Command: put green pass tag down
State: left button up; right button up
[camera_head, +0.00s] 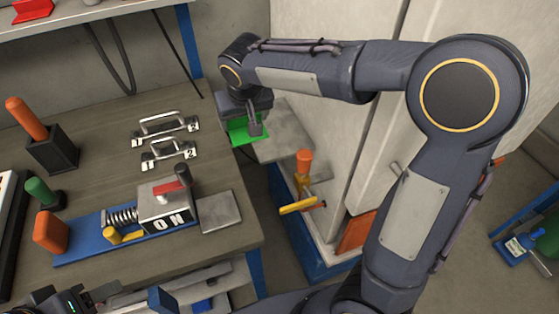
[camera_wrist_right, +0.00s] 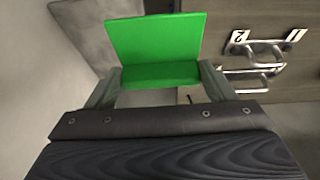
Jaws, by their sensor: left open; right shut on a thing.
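The green pass tag (camera_head: 240,134) is a flat bright green piece held between the fingers of my right gripper (camera_head: 254,125). In the right wrist view the tag (camera_wrist_right: 155,45) is bent or L-shaped, with one face standing up beyond the fingers. My right gripper points down beside a grey plate (camera_head: 287,138) next to the cabinet; I cannot tell whether the tag touches the plate. My left gripper (camera_head: 110,297) is only partly in view at the bottom left edge, low in front of the table, and open.
The wooden table (camera_head: 100,110) bears two numbered metal handles (camera_head: 168,150), a blue base (camera_head: 85,246) with a red-handled switch marked ON, and orange and green grips. A pale cabinet (camera_head: 330,135) with orange and yellow handles (camera_head: 302,180) stands to the right.

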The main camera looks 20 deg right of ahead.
jog(key=shift+s+a+f+b, duration=0.3)
jog(key=shift+s+a+b, duration=0.3)
jog(key=shift+b, duration=0.65)
jog(key=shift+a+r, duration=0.1)
jog(key=shift+a, duration=0.05)
jog(key=shift+b, duration=0.3)
jog(key=w+d+f, duration=0.2)
jog(key=d+f, duration=0.1)
jog(key=w+d+f, duration=0.2)
jog(key=d, duration=0.2)
jog(key=w+d+f+b, duration=0.1)
jog(key=w+d+f, duration=0.1)
jog(key=d+f, duration=0.1)
jog(key=shift+w+d+f, duration=0.25)
jog(key=shift+d+f, duration=0.05)
jog(key=shift+d, duration=0.25)
jog(key=f, duration=0.3)
jog(key=shift+w+d+f+b, duration=0.2)
jog(key=shift+d+f+b, duration=0.1)
jog(key=shift+d, duration=0.1)
jog(key=shift+f, duration=0.25)
pick_arm(q)
notch_tip(320, 180, down, 7)
jog(key=shift+r, duration=0.15)
jog(key=shift+s, duration=0.1)
